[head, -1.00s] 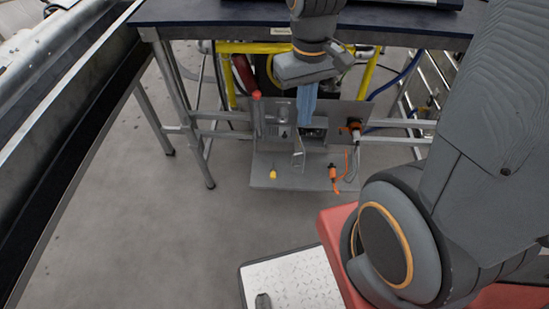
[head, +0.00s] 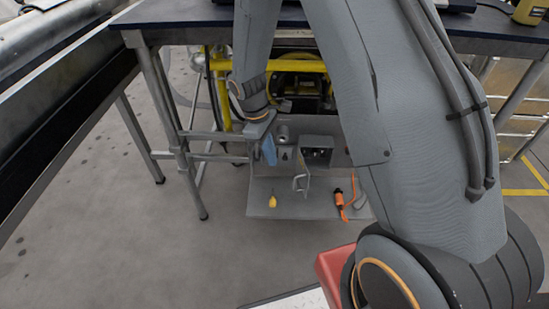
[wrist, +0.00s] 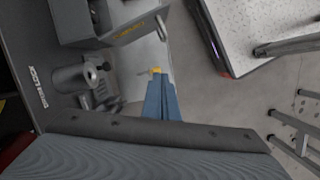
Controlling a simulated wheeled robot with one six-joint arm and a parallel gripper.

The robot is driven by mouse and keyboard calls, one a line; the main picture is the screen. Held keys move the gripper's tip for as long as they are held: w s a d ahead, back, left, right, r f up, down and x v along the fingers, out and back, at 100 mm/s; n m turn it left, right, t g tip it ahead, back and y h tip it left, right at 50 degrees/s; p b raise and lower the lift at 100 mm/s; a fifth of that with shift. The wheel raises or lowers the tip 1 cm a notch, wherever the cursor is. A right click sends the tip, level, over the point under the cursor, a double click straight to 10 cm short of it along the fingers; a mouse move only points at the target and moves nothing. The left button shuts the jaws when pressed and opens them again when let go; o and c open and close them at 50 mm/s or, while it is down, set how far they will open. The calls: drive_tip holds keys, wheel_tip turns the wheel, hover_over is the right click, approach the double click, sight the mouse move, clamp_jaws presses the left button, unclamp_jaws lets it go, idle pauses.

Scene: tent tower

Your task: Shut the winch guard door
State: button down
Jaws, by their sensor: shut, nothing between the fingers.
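My gripper (head: 270,160) is shut and empty, with blue fingers pointing down beside the grey panel under the table. In the wrist view its fingers (wrist: 159,84) are together. A grey box (head: 317,150) stands on the panel to the right of the gripper, and a bent metal handle (head: 302,184) is below it. The box also shows in the wrist view (wrist: 95,22). A dark winch-like unit in a yellow frame (head: 300,64) is behind. I cannot tell which part is the guard door; my arm hides part of this area.
A grey shelf (head: 300,208) carries a yellow tag (head: 272,201) and an orange-and-black fitting (head: 341,199). A metal cylinder (wrist: 72,78) stands on the panel near my gripper. Table legs (head: 180,140) stand to the left. The floor in front (head: 150,250) is clear.

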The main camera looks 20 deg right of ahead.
drive_tip(key=s+d+f, duration=0.3)
drive_tip(key=d+f, duration=0.1)
drive_tip(key=f, duration=0.3)
drive_tip(key=shift+s+d+b, duration=0.25)
drive_tip(key=shift+d+b, duration=0.05)
drive_tip(key=shift+b, duration=0.1)
